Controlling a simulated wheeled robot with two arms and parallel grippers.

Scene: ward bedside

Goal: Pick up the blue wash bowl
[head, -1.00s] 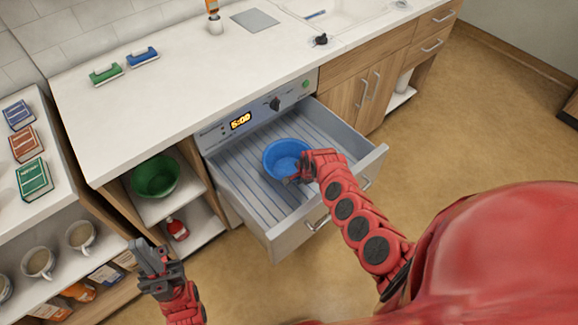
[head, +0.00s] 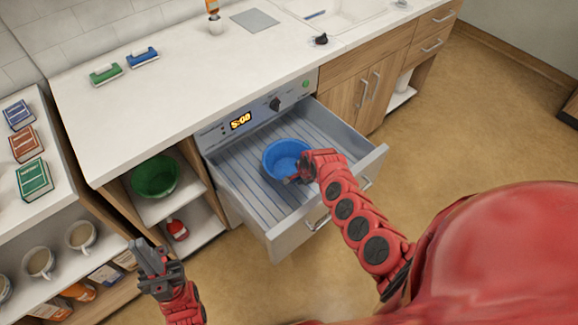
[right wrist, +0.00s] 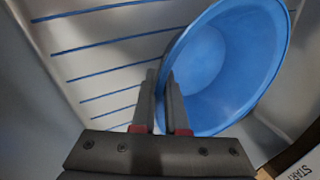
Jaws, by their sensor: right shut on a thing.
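The blue wash bowl (head: 286,158) is in the pulled-out drawer (head: 243,190) under the counter. It also shows in the right wrist view (right wrist: 222,62), where its near rim lies between my fingers. My right gripper (head: 297,180) is at the near side of the bowl, shut on its rim; the wrist view shows the fingers (right wrist: 163,98) one on each side of the wall. I cannot tell if the bowl is clear of the drawer floor. My left gripper (head: 146,258) is empty, away from the bowl at lower left; its fingers look close together, their gap unclear.
The drawer's front wall and side walls surround the bowl. A green bowl (head: 155,177) and a red item (head: 177,229) stand on shelves to the left. Mugs (head: 82,236) stand on a lower shelf. The counter (head: 190,90) above is largely clear.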

